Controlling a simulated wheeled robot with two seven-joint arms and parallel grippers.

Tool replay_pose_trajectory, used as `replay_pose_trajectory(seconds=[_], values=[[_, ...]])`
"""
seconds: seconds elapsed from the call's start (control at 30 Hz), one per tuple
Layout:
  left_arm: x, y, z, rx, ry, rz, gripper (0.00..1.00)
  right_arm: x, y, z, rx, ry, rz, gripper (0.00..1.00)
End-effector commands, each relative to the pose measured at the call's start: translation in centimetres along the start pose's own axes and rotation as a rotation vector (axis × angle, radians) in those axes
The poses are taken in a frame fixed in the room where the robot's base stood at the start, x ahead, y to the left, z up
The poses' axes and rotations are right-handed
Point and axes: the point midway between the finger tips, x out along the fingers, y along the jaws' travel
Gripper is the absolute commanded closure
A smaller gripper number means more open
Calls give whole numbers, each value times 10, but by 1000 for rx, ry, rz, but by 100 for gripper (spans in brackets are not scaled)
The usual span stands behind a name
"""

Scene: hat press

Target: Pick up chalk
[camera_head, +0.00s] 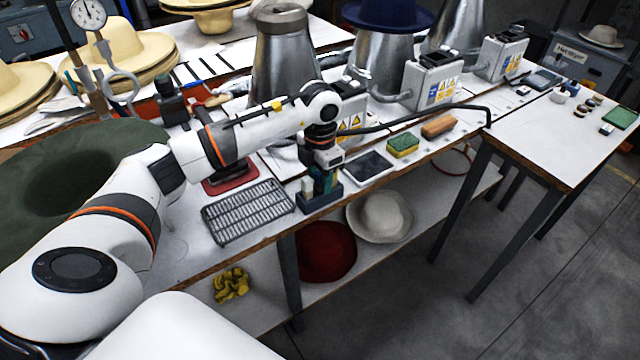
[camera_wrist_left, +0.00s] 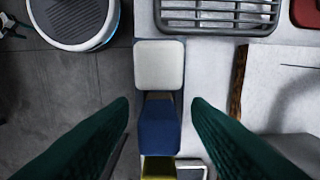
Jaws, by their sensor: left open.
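A small dark-blue holder (camera_head: 320,201) stands near the front edge of the white workbench, with upright chalk-like blocks in it. A white block (camera_wrist_left: 159,64), a blue block (camera_wrist_left: 159,125) and part of a yellow block (camera_wrist_left: 158,169) line up in the left wrist view. The white block also shows in the head view (camera_head: 307,186). My left gripper (camera_head: 322,183) points down over the holder. Its green fingers (camera_wrist_left: 160,106) are open, one on each side of the row around the blue block. I cannot tell whether they touch it. My right gripper is not in view.
A wire rack (camera_head: 247,212) lies left of the holder, and a dark tablet-like pad (camera_head: 368,168) lies right. A green-and-yellow sponge (camera_head: 403,145) and a brown block (camera_head: 438,126) lie farther right. Metal hat presses (camera_head: 285,75) stand behind. Hats lie on the lower shelf.

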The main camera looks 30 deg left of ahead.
Motion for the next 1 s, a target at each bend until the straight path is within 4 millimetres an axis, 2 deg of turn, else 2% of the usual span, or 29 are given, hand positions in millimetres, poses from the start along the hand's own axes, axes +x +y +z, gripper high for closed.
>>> replay_pose_trajectory(seconds=[0.1, 0.13, 0.3, 0.4, 0.63, 0.73, 0.87, 1.0], values=[[0, 0, 0, 0, 0, 0, 56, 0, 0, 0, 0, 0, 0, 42], [0, 0, 0, 1, 0, 0, 59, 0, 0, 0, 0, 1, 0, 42], [0, 0, 0, 1, 0, 0, 87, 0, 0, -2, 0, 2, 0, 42], [0, 0, 0, 1, 0, 0, 100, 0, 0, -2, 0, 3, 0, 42], [-1, 0, 0, 1, 1, 0, 100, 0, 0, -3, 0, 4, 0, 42], [-8, 0, -1, 0, 2, -1, 100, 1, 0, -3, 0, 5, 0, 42], [-29, 0, -1, 2, 5, -2, 100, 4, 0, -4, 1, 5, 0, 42], [-59, 0, -1, 1, 5, -2, 100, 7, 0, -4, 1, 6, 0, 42]])
